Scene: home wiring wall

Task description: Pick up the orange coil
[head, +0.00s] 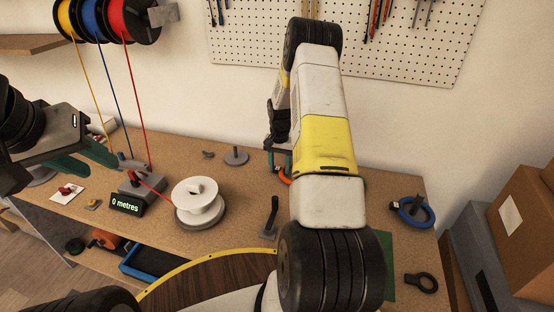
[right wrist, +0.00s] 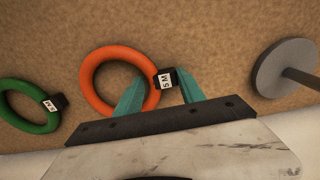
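The orange coil (right wrist: 91,83) is a ring with a black clip and a white "5 M" label on its right side. It lies on the workbench. In the head view only a sliver of the orange coil (head: 284,178) shows beside my right arm. My right gripper (right wrist: 158,78) is open over it. Its teal fingers stand on either side of the labelled part, the left one over the ring's hole. I cannot tell whether they touch it. In the head view the right gripper (head: 279,160) is partly hidden by the arm. My left gripper (head: 95,163) is open and empty at the left.
A green coil (right wrist: 32,122) lies left of the orange one, and a grey disc with a post (right wrist: 284,70) stands to its right. A white spool (head: 197,208), a metre counter (head: 127,204) and a blue coil (head: 401,213) are on the bench. A pegboard (head: 385,45) hangs behind.

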